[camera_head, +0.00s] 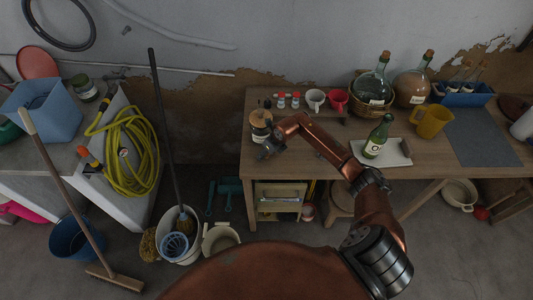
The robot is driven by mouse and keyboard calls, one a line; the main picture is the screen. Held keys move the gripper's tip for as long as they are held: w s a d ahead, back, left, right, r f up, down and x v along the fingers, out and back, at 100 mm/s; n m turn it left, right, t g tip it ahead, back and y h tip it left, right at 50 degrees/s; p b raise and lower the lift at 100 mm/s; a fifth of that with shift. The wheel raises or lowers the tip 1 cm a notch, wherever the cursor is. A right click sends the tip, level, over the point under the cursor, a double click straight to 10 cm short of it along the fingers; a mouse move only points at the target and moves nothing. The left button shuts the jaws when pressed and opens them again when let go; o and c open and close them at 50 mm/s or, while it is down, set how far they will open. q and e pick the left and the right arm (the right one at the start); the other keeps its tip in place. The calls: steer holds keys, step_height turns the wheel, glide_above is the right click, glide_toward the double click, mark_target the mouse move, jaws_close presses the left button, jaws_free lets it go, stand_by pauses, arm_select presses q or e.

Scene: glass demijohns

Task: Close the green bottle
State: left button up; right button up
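The green bottle (376,138) with a pale label stands on a white tray (396,155) on the wooden table. Its mouth is too small to make out clearly. My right gripper (264,152) is at the table's left front edge, left of the bottle and well apart from it. It is beside a jar with a brown top (261,120); I cannot tell whether it touches the jar. Its fingers are too small and dark to tell whether they are open or hold anything. My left gripper is not in view.
Corked demijohns, one greenish (374,86) in a basket and one clear (411,87), stand behind the bottle. A yellow jug (432,121) is right of the tray. A white mug (315,99) and red mug (338,99) stand behind my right forearm. A grey mat (481,137) is bare.

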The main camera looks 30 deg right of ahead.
steer(key=shift+c, duration=0.2)
steer(key=c, duration=0.9)
steer(key=shift+r, duration=0.2)
steer(key=shift+r, duration=0.25)
step_height(320, 180, up, 2)
steer(key=shift+w+r+b, duration=0.1)
steer(key=shift+r+b, duration=0.15)
steer(key=shift+b, duration=0.2)
steer(key=s+a+r, duration=0.1)
steer(key=s+r, duration=0.2)
steer(key=s, duration=0.1)
steer(key=s+a+r+b, duration=0.1)
steer(key=s+r, duration=0.2)
steer(key=s, duration=0.2)
steer(key=s+a+r, duration=0.2)
steer(key=s+r, duration=0.1)
steer(key=s, duration=0.1)
steer(key=shift+s+r, duration=0.3)
steer(key=shift+r, duration=0.05)
